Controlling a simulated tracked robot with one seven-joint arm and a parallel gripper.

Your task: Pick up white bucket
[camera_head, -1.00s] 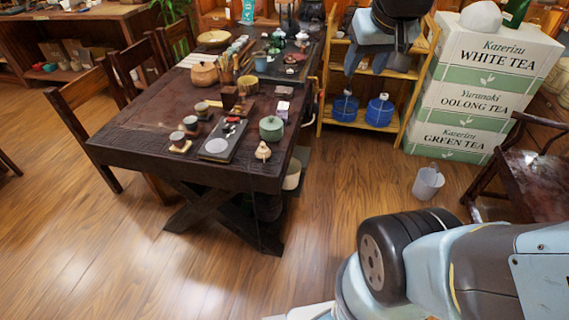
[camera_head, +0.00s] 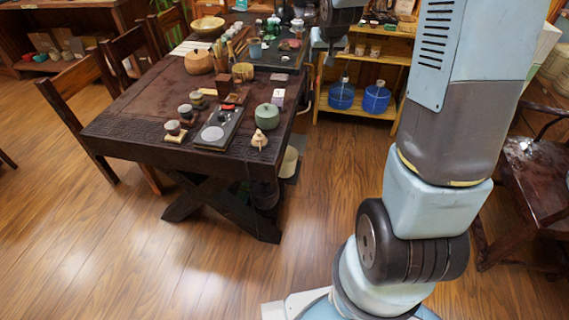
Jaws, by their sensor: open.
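The small white bucket on the floor does not show now; my raised arm covers the part of the floor where it stood. A whitish container (camera_head: 289,162) shows partly under the right end of the dark table, and I cannot tell whether it is a bucket. My gripper (camera_head: 330,56) is at the top centre, in front of the wooden shelf and beside the table's far right end. It is open, its fingers point down, and nothing shows between them.
The dark table (camera_head: 130,119) carries teaware, including a green lidded pot (camera_head: 267,116). Two blue containers (camera_head: 341,95) (camera_head: 376,98) stand on the low wooden shelf (camera_head: 390,118). A dark wooden chair (camera_head: 535,185) is at right. Floor between table and arm is clear.

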